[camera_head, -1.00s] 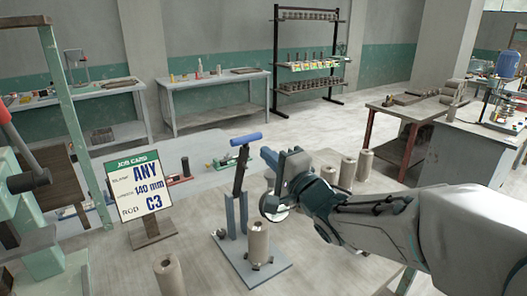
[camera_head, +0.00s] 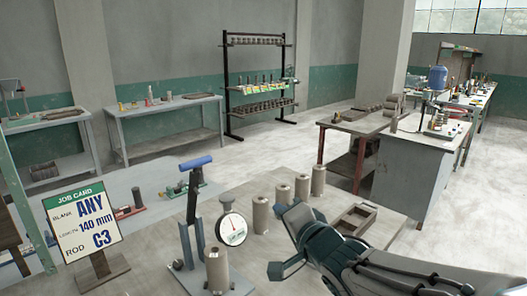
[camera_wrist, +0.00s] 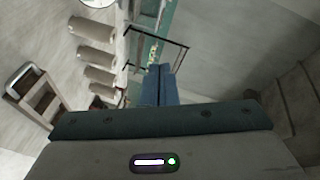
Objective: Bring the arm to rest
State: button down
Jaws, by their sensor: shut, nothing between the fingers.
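My gripper (camera_head: 275,270) is at the lower right of the head view, over the near bench and to the right of the lever stand. My arm reaches in from the lower right corner. In the wrist view my gripper's fingers (camera_wrist: 160,84) are together with nothing between them. The gripper is apart from the clay cylinders (camera_head: 262,214) on the bench, and several of these also show at the left of the wrist view (camera_wrist: 98,55).
The lever stand (camera_head: 196,215) with a blue handle has a clay cylinder (camera_head: 217,268) on its base. A dial gauge (camera_head: 232,229) stands beside it. A job card (camera_head: 82,222) is at left, a wooden tray (camera_head: 354,219) at right. Open floor (camera_head: 262,152) lies beyond the bench.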

jog(key=s+d+f+n+g+h, duration=0.2)
jog(key=d+f+g+h, duration=0.1)
jog(key=d+f+h, duration=0.4)
jog(key=s+d+f+n+g, duration=0.2)
jog(key=s+f+n+g, duration=0.1)
jog(key=s, duration=0.4)
jog(key=s+d+f+n+g, duration=0.2)
jog(key=s+g, duration=0.3)
jog(key=s, duration=0.3)
jog(key=shift+s+d+f+n+g, duration=0.25)
jog(key=shift+d+f+n+g, duration=0.15)
jog(key=shift+f+n, duration=0.35)
